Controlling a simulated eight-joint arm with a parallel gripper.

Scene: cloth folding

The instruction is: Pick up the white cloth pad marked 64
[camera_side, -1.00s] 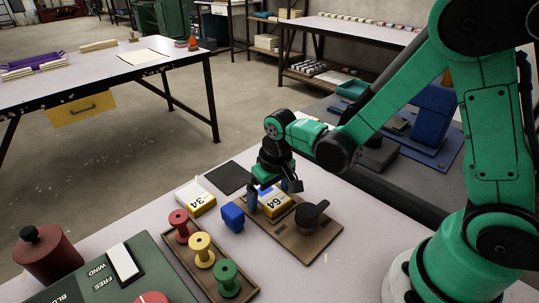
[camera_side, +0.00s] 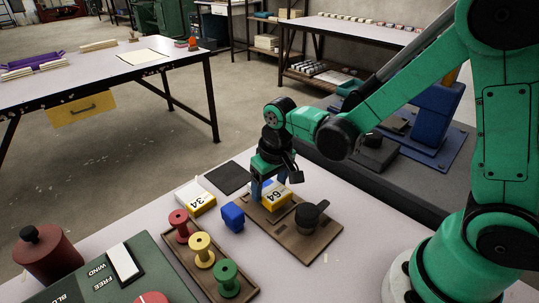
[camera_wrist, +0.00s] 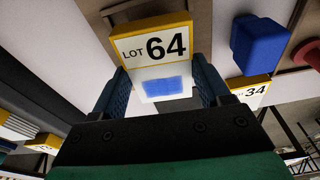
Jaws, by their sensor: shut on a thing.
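The white pad marked 64 (camera_side: 278,197) has yellow edges and a blue patch. It is held just above the brown wooden board (camera_side: 318,243), by the look of the side view; the exact gap is hard to tell. My gripper (camera_side: 271,186) comes down from above with its fingers on either side of the pad, shut on it. In the wrist view the pad (camera_wrist: 155,45) sits between the two fingers of my gripper (camera_wrist: 164,85), its "LOT 64" face toward the camera and the blue patch below.
A similar pad marked 34 (camera_side: 197,197) lies left of the board. A blue block (camera_side: 232,216) stands close by, and a black knob-like piece (camera_side: 308,214) sits on the board. A tray of red, yellow and green spools (camera_side: 201,250) is in front. A dark mat (camera_side: 229,178) lies behind.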

